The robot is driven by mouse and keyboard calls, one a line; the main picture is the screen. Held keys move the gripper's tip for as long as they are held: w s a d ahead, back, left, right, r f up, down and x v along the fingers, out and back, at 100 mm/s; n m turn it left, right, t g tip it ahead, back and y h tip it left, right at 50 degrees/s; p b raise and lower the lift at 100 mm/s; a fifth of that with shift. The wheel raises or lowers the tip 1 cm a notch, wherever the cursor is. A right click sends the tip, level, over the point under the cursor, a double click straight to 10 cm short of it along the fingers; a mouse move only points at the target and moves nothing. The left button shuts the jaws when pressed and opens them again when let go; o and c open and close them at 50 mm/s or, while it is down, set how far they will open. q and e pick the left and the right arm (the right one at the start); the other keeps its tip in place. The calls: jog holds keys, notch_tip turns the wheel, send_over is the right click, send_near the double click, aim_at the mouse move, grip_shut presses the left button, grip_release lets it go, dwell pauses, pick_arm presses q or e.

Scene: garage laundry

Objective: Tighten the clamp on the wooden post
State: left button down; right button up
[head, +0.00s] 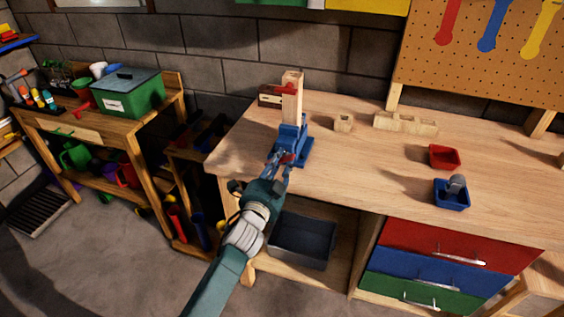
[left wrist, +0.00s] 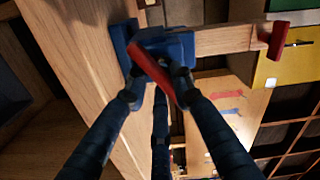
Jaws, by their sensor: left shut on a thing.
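The upright wooden post (head: 291,104) stands at the left end of the workbench in the head view, with its foot in the blue clamp (head: 292,134). In the left wrist view the post (left wrist: 224,39) runs to the right out of the blue clamp body (left wrist: 172,44). A red handle bar (left wrist: 152,70) crosses the front of the clamp at a slant. My left gripper (head: 282,158) reaches the clamp's front. Its fingertips (left wrist: 155,88) are shut on the red handle. The clamp's inner jaw faces are hidden. My right gripper is not in view.
A red piece (head: 286,89) sits near the post's top. Wooden blocks (head: 404,123), a red tray (head: 444,157) and a blue tray (head: 451,197) lie farther right on the workbench (head: 365,175). A dark bin (head: 302,241) is below. The bench middle is mostly clear.

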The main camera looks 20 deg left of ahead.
pick_arm(q)
jog(key=shift+s+a+f, duration=0.1)
jog(key=shift+f, duration=0.4)
jog(key=c, duration=1.6)
grip_release()
jog(key=shift+r, duration=0.25)
jog(key=shift+s+f, duration=0.15)
jog(key=shift+f, duration=0.15)
jog(key=shift+s, duration=0.4)
jog(key=shift+s+a+r+p, duration=0.1)
jog(key=shift+s+p, duration=0.65)
jog(key=shift+s, duration=2.15)
jog(key=shift+s+r+p, duration=0.1)
jog(key=shift+s+p, duration=0.65)
jog(key=shift+s, duration=2.1)
